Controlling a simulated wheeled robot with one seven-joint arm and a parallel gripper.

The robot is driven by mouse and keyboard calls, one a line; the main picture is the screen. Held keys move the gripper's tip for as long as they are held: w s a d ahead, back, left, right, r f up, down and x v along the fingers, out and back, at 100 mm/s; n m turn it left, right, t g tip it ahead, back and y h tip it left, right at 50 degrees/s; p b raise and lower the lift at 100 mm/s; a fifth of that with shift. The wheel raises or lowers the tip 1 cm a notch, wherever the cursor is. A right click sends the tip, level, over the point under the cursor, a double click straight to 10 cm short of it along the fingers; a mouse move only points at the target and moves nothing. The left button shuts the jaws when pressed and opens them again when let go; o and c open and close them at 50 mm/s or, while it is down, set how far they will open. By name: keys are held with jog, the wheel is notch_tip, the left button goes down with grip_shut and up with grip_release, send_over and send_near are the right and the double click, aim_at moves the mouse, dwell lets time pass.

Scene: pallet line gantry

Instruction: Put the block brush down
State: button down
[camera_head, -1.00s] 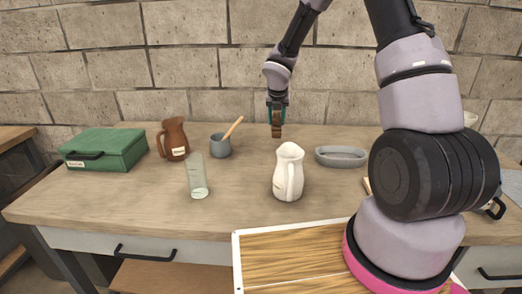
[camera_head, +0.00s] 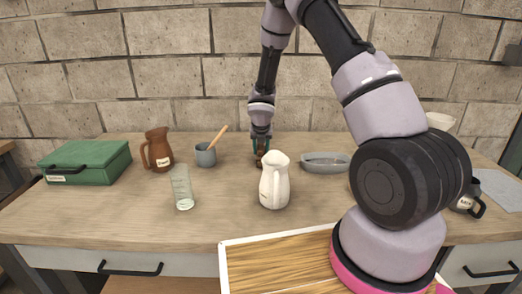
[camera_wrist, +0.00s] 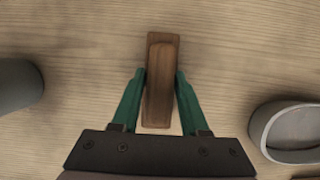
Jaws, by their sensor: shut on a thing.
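The block brush is a brown wooden block with a narrower raised grip, in the middle of the wrist view (camera_wrist: 161,105). My gripper (camera_wrist: 162,75) is shut on it, with a green finger on each long side. In the head view my gripper (camera_head: 261,150) points straight down at the back of the table (camera_head: 120,215), behind the white jug (camera_head: 273,187). The brush is low there, at or just above the tabletop; I cannot tell whether it touches. Its underside is hidden.
Left of the brush stands a grey cup (camera_head: 205,157) with a wooden stick; right lies a grey oval dish (camera_head: 325,167). A brown jug (camera_head: 158,153), a glass (camera_head: 182,190) and a green case (camera_head: 85,165) stand further left. Bare wood surrounds the brush.

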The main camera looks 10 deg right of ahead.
jog(key=shift+f, duration=0.2)
jog(key=shift+c, duration=2.1)
grip_release()
jog(key=shift+r, duration=0.1)
jog(key=s+d+r+m, duration=0.2)
jog(key=s+r+m, duration=0.35)
jog(key=r, duration=0.45)
jog(key=s+d+r+m+h, duration=0.1)
jog(key=s+d+r+m, duration=0.2)
jog(key=s+r+m, duration=0.5)
jog(key=s+d+r+m, duration=0.2)
jog(key=s+r+m, duration=0.15)
jog(key=r, duration=0.85)
jog(key=s+r+m+t+y, duration=0.1)
jog(key=s+r+m, duration=0.2)
jog(key=s+m, duration=0.3)
jog(key=s+a+r+m+y, duration=0.1)
jog(key=s+r+m, duration=0.2)
jog(key=s+m, duration=0.3)
jog(key=s+r+m+t+y, duration=0.1)
jog(key=s+r+m, duration=0.2)
jog(key=s+m, duration=0.3)
jog(key=m, duration=0.3)
jog(key=shift+s+a+r+t+y, duration=0.2)
jog(key=shift+t+y, duration=0.1)
jog(key=shift+y, duration=0.1)
